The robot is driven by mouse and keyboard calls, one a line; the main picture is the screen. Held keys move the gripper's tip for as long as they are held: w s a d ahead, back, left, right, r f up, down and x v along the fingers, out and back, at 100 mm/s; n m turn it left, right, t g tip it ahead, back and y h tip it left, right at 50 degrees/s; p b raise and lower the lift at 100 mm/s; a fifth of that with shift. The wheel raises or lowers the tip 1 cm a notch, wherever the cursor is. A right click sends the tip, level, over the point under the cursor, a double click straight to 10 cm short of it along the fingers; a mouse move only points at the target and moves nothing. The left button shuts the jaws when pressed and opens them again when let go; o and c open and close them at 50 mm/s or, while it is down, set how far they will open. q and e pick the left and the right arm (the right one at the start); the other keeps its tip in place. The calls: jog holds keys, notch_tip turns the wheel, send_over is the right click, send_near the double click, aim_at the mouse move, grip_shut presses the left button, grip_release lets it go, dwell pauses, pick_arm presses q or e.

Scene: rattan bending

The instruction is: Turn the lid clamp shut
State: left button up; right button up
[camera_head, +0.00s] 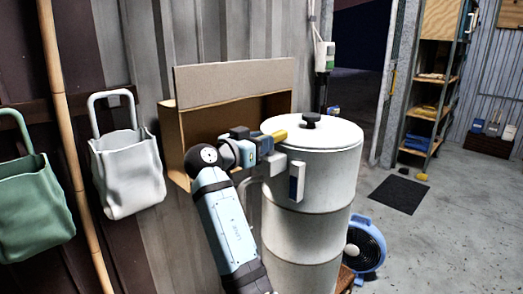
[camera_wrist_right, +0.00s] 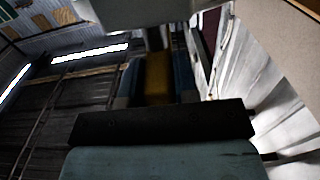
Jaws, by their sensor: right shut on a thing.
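The white drum (camera_head: 305,225) stands upright with its round white lid (camera_head: 325,138) on top; the lid has a black knob (camera_head: 311,120). The yellow lid clamp (camera_head: 280,135) shows at the left edge of the lid. My right gripper (camera_head: 266,143) is at the drum's upper left side, shut on the clamp. In the right wrist view the yellow clamp (camera_wrist_right: 156,78) lies between the two blue fingers, which hide part of it. My left gripper is in neither view.
An open cardboard box (camera_head: 235,85) stands behind my right gripper. A white and blue plate (camera_head: 297,181) is on the drum's side. A blue fan (camera_head: 366,246) stands on the floor at right. A bamboo pole (camera_head: 68,150) and bags (camera_head: 127,175) are at left.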

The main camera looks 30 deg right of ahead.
jog(key=shift+r+g, duration=0.15)
jog(key=shift+g, duration=0.15)
jog(key=o, duration=0.6)
jog(key=shift+o, duration=0.2)
